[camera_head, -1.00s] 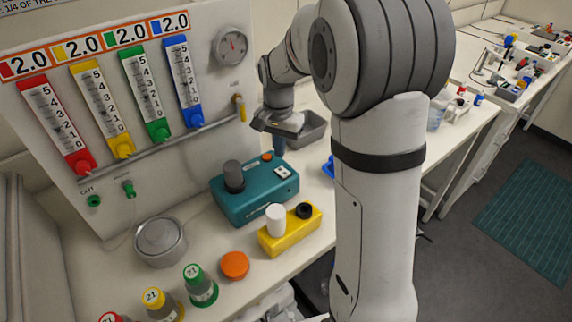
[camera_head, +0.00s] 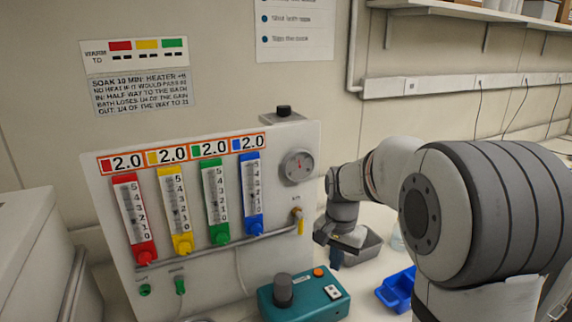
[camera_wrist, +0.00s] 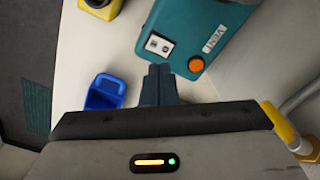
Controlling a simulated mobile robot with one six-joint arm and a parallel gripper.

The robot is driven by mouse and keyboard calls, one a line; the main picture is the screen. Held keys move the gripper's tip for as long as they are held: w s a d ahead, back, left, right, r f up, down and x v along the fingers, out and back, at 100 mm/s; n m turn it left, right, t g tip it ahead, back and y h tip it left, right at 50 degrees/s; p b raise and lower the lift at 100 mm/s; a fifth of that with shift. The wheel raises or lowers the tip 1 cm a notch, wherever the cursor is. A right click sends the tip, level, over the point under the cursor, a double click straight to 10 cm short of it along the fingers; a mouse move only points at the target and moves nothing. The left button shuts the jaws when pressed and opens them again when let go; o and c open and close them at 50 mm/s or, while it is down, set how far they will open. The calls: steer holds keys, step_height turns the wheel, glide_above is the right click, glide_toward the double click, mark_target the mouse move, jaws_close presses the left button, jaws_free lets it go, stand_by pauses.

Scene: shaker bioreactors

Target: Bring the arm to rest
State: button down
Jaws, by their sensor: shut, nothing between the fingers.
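My gripper (camera_wrist: 160,84) shows in the wrist view with its two dark fingers together and nothing between them. It hangs above the white bench, between a blue tray (camera_wrist: 105,92) and a teal device (camera_wrist: 200,30) with an orange button.
The teal device (camera_head: 318,305) stands on the bench below my gripper. A yellow valve handle (camera_head: 300,225) sticks out from the panel. A wall shelf (camera_head: 450,10) is high at the right.

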steer(key=s+r+n+t, duration=0.1)
steer(key=s+r+n, duration=0.1)
steer(key=s, duration=0.9)
steer(key=s+r+n+t, duration=0.2)
steer(key=s+n, duration=0.2)
steer(key=s, duration=0.6)
steer(key=shift+s+d+r+n, duration=0.25)
steer(key=shift+s+d+n, duration=0.1)
steer(key=shift+d+n, duration=0.1)
